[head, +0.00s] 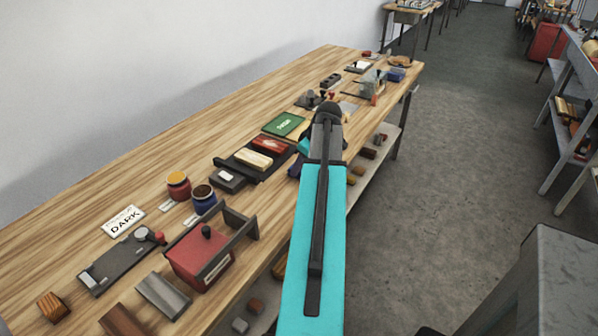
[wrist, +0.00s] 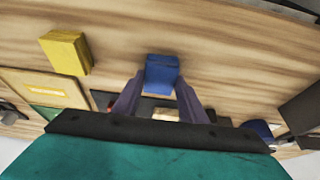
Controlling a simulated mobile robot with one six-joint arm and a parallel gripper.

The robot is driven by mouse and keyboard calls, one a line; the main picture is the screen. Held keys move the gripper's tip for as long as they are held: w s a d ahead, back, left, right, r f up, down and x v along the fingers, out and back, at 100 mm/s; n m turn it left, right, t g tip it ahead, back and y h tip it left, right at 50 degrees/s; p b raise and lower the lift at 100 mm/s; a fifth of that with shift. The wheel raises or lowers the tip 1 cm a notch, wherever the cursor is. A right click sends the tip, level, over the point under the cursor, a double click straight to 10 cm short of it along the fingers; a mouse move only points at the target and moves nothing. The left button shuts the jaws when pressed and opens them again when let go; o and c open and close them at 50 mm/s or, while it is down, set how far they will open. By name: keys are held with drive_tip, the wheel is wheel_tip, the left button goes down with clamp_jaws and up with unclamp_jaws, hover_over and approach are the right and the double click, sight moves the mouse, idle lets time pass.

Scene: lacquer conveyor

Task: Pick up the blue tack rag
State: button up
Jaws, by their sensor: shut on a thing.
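In the wrist view, the blue tack rag (wrist: 162,70) is a small blue block between the two dark purple fingers of my gripper (wrist: 160,82). The fingers are shut on it, one on each side. Wood tabletop shows behind it; I cannot tell whether it is clear of the table. In the head view, my turquoise arm hides most of the gripper, with only a dark purple bit (head: 296,168) showing at the table's front edge. The rag is hidden there.
A yellow block (wrist: 66,52) lies left of the rag in the wrist view. A black tray (head: 238,162) with a cream block (head: 254,159), a green card (head: 284,124), two jars (head: 179,186) and a red box (head: 200,258) stand on the wooden table (head: 120,165). The floor (head: 450,170) at right is clear.

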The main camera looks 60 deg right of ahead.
drive_tip(key=shift+r, duration=0.2)
drive_tip(key=shift+r+b, duration=0.5)
drive_tip(key=shift+r, duration=0.75)
drive_tip(key=shift+s+r, duration=0.15)
drive_tip(key=shift+r, duration=0.15)
drive_tip(key=s+r+b, duration=0.1)
drive_tip(key=s+b, duration=0.1)
drive_tip(key=s, duration=1.3)
drive_tip(key=shift+s+d+r+b, duration=0.25)
drive_tip(key=shift+s+d+b, duration=0.1)
drive_tip(key=shift+d+b, duration=0.1)
